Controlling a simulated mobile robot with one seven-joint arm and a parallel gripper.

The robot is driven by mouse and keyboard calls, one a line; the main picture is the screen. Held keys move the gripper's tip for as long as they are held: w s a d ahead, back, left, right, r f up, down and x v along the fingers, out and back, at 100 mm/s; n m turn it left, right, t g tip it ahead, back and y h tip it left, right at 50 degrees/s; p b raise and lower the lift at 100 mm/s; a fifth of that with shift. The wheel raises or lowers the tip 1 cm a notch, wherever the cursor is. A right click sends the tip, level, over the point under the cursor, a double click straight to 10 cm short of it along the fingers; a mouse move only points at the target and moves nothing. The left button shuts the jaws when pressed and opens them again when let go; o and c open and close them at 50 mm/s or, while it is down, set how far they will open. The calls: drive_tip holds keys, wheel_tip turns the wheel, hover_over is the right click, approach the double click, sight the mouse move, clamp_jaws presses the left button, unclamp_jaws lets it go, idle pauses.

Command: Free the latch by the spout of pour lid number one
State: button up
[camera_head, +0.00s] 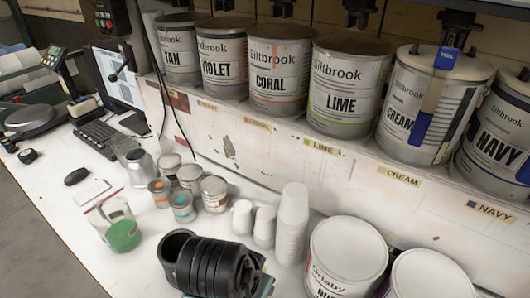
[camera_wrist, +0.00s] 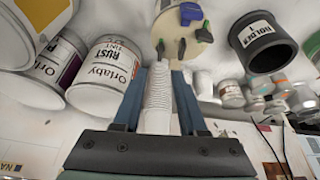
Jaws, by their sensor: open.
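A round beige lid (camera_wrist: 172,24) shows at the top of the wrist view, partly cut off by the frame. It carries several small dark, green-tipped pieces, one at its rim (camera_wrist: 181,47), and a blue piece (camera_wrist: 191,13). It looks like the pour lid, but I cannot read a number or tell which piece is the spout latch. My gripper (camera_wrist: 156,78) is open, its blue fingers pointing toward the lid from a distance. A stack of white cups (camera_wrist: 158,92) shows between the fingers, apparently beyond them. In the head view my fingertips are hidden behind my black wrist.
A black holder cup (camera_wrist: 267,46) stands near small cans (camera_wrist: 232,95). The cup stack (camera_head: 292,215) and white Orlaby cans (camera_head: 345,255) stand on the bench. Large Siltbrook cans (camera_head: 347,90) line the shelf behind.

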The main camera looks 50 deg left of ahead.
drive_tip(key=x, duration=0.8)
drive_tip(key=shift+w+a+f+p, duration=0.15)
drive_tip(key=shift+w+f+p, duration=0.15)
clamp_jaws()
